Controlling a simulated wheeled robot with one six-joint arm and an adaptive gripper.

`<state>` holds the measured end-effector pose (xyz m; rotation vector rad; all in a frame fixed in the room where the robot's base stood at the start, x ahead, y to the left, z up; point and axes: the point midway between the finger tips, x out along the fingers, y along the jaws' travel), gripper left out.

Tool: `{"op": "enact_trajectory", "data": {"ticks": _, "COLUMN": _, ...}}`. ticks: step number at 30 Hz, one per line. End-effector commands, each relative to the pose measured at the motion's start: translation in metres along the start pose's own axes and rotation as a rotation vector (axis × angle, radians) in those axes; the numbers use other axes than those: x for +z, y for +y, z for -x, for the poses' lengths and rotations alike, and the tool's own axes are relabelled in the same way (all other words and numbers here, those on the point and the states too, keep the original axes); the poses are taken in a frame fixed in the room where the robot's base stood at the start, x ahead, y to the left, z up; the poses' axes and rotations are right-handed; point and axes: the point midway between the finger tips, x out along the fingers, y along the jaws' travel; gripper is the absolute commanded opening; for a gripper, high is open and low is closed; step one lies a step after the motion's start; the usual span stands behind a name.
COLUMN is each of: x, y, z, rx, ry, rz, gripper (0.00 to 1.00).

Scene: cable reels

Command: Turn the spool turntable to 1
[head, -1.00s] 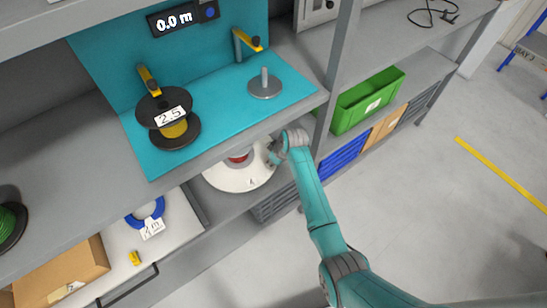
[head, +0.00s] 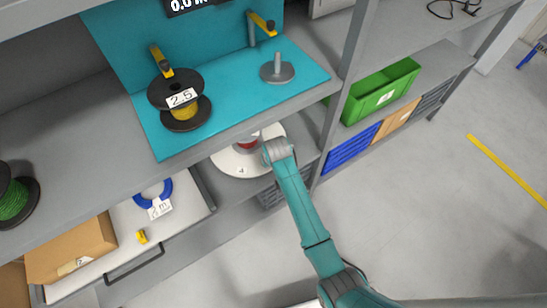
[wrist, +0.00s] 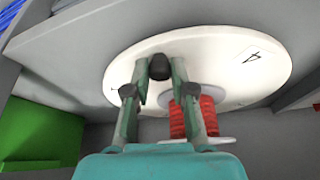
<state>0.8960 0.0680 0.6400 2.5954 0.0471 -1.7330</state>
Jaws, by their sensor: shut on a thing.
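The turntable is a white round disc on the lower shelf, partly under the upper shelf in the head view (head: 228,163). In the wrist view the disc (wrist: 222,52) fills the upper middle, with a "4" (wrist: 250,57) on its right side and a small unreadable mark at its left edge. A red spool (wrist: 190,118) stands on it, partly behind a finger. My gripper (wrist: 160,75) is shut on a black knob (wrist: 159,66) on the disc. In the head view my wrist (head: 277,151) covers the disc's right part and hides the fingers.
The upper shelf above holds a teal board (head: 240,105) with a black reel marked 2.5 (head: 183,98) and a grey post (head: 277,70). A green bin (head: 382,90) stands to the right. An open drawer (head: 190,205) lies to the left. The floor at right is clear.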

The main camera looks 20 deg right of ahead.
Motion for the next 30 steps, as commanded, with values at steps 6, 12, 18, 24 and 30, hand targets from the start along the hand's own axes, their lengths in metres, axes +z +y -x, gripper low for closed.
{"op": "enact_trajectory", "data": {"ticks": 6, "x": 0.006, "y": -0.016, "z": 0.001, "rx": 0.041, "ry": -0.002, "rz": -0.095, "gripper": 0.0}}
{"op": "enact_trajectory", "data": {"ticks": 12, "x": 0.009, "y": -0.03, "z": 0.003, "rx": 0.079, "ry": -0.002, "rz": -0.189, "gripper": 0.0}}
{"op": "enact_trajectory", "data": {"ticks": 18, "x": 0.009, "y": -0.045, "z": 0.004, "rx": 0.117, "ry": -0.001, "rz": -0.28, "gripper": 0.0}}
{"op": "enact_trajectory", "data": {"ticks": 24, "x": 0.01, "y": -0.06, "z": 0.004, "rx": 0.155, "ry": -0.002, "rz": -0.374, "gripper": 0.0}}
{"op": "enact_trajectory", "data": {"ticks": 30, "x": 0.009, "y": -0.074, "z": 0.003, "rx": 0.195, "ry": -0.002, "rz": -0.466, "gripper": 0.0}}
